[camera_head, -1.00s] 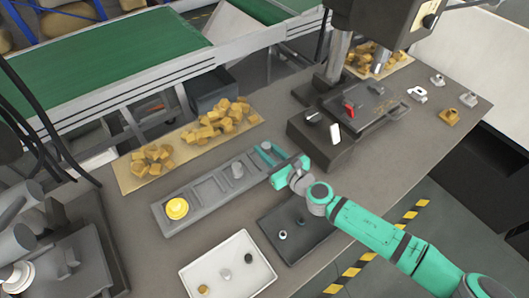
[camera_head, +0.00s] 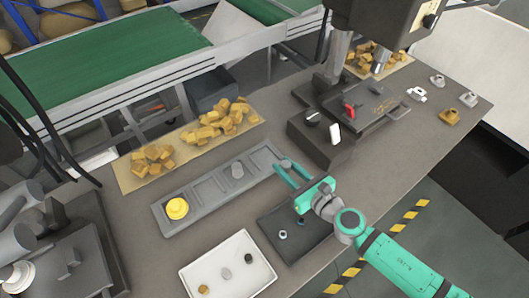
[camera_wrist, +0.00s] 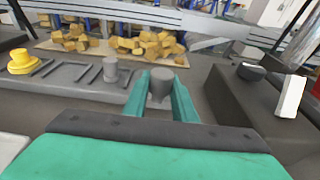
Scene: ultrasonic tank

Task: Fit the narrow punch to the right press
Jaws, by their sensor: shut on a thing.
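My gripper (camera_head: 290,172) is above the table, just off the right end of the grey rack (camera_head: 209,205). In the wrist view its fingers are shut on a grey punch (camera_wrist: 161,84) with a round, wider top. The picture does not settle whether it is the narrow one. Another grey punch (camera_head: 237,170) stands in the rack, and a yellow punch (camera_head: 177,208) stands at its left end. The rack's right slot is empty. The right press (camera_head: 357,112) stands at the upper right, with a red handle (camera_head: 349,112) on its dark bed; my gripper is apart from it.
A dark tray (camera_head: 268,231) with small parts lies below my gripper. A white tray (camera_head: 192,272) with several small pieces is at the front. Brass-coloured blocks (camera_head: 228,122) lie behind the rack. Small fixtures (camera_head: 449,117) stand at the right.

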